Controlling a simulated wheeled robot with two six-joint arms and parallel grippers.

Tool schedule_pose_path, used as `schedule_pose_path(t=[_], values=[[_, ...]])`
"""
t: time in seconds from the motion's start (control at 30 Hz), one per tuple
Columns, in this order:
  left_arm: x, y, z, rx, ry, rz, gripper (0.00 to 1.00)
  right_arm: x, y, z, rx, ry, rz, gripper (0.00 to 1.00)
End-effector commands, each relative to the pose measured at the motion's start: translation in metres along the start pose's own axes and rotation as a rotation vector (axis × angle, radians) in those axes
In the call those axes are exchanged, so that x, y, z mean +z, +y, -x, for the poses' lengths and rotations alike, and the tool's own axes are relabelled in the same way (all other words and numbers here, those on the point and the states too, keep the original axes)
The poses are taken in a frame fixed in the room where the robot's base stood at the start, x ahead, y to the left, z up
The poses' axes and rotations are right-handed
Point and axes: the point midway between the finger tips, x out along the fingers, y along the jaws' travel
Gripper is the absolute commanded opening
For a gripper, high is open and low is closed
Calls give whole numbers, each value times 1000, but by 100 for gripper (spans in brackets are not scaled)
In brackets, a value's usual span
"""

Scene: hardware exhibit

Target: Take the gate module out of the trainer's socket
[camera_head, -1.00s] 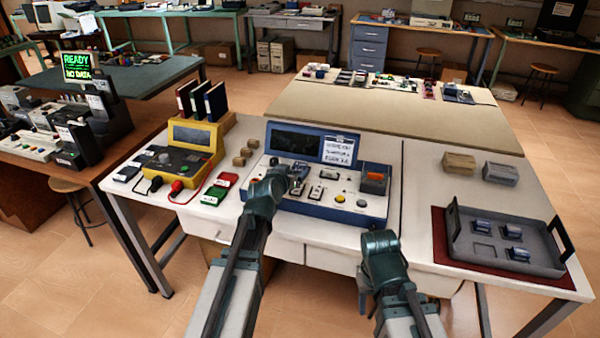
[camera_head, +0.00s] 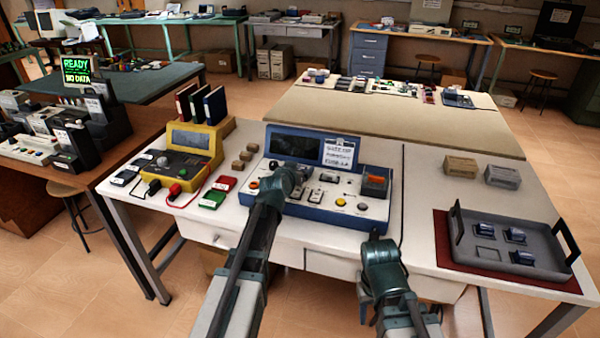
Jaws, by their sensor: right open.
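The trainer (camera_head: 347,212) is a blue-edged console with a light panel and a dark screen, on the white table ahead. Its socket and the gate module cannot be clearly made out; my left wrist covers part of the panel. My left gripper (camera_head: 297,179) is over the left-middle of the panel. Its fingertips are mostly hidden, so I cannot tell whether it holds anything. My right gripper (camera_head: 365,302) is open, low in front of the table edge, away from the trainer. A grey tray (camera_head: 470,263) at the right holds 3 blue modules (camera_head: 515,235) and shows one empty recess.
A paper sign (camera_head: 340,153) stands at the trainer's screen. A yellow meter (camera_head: 190,145) with leads, red and green boxes (camera_head: 213,199) and small brown blocks (camera_head: 238,166) lie to the left. Two blocks (camera_head: 502,177) stand behind the tray. The table between trainer and tray is clear.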

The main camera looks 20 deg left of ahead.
Motion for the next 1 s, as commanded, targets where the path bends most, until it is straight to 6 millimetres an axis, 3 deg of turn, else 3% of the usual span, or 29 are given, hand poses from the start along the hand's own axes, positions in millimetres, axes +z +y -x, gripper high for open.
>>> schedule_pose_path(t=[0.07,0.43,0.73,1.0], values=[[0,0,0,0,0,0,67,0,0,0,0,0,0,50],[0,0,0,0,0,0,0,0,0,0,0,0,0,50],[-2,0,1,0,0,0,0,0,0,2,0,0,0,50],[-18,2,7,0,0,0,0,1,2,19,0,0,0,50]])
